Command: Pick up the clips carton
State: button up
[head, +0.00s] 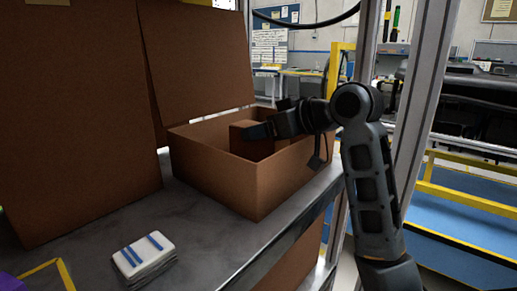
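A smaller brown carton (246,145) shows inside a larger open brown cardboard box (259,188) on the grey table. I see no label on either, so I cannot tell for sure which one is the clips carton. My gripper (258,132) reaches in from the right, over the box's right side. Its dark fingers are at the upper right part of the smaller carton and overlap it in the picture. I cannot tell whether they touch it or how far apart they are. The lower part of the smaller carton is hidden behind the box's front wall.
Tall brown cardboard (75,110) stands at the left and behind the box. A white stack with blue stripes (144,258) lies on the front of the table (195,235). A metal post (414,120) rises to the right of my arm. Bare table lies left of the box.

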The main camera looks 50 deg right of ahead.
grip_shut()
dwell(0.4)
jog(key=shift+r, duration=0.15)
